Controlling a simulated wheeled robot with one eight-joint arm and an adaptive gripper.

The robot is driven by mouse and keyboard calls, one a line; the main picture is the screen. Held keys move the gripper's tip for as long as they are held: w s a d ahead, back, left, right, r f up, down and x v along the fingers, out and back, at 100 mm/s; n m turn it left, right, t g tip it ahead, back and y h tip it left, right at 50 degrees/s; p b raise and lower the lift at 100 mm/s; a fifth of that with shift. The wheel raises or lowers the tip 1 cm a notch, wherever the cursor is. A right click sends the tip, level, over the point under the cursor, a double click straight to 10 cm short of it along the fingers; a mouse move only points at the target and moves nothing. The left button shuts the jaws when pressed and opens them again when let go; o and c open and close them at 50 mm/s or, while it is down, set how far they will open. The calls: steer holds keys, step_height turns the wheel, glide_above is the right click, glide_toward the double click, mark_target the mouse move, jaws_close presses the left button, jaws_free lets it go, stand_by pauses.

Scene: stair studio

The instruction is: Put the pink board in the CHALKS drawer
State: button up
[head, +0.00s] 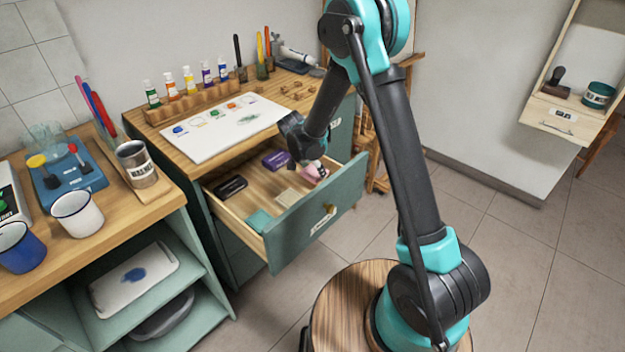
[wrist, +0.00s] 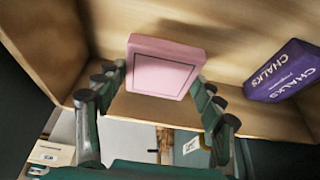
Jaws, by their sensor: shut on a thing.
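The pink board (wrist: 160,67) is a small, thick pink slab with a thin dark outline on its face. My gripper (wrist: 158,78) is shut on it, with a finger on each side. In the head view the pink board (head: 320,170) shows partly at the right end of the open teal drawer (head: 297,236), and my gripper (head: 309,166) reaches into the drawer there. A purple box marked CHALKS (wrist: 283,72) lies in the drawer; the purple box (head: 276,160) also shows in the head view. I cannot tell whether the board touches the drawer floor.
The drawer also holds a dark box (head: 230,187), a beige block (head: 287,197) and a teal block (head: 259,221). Above it, the desk top holds a white palette sheet (head: 220,130) and paint bottles. A shelf unit with mugs (head: 77,213) stands at left.

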mark_target(313, 186)
steer(key=shift+f, duration=2.5)
steer(key=o, duration=1.1)
steer(key=v, duration=1.2)
steer(key=shift+s+d, duration=0.1)
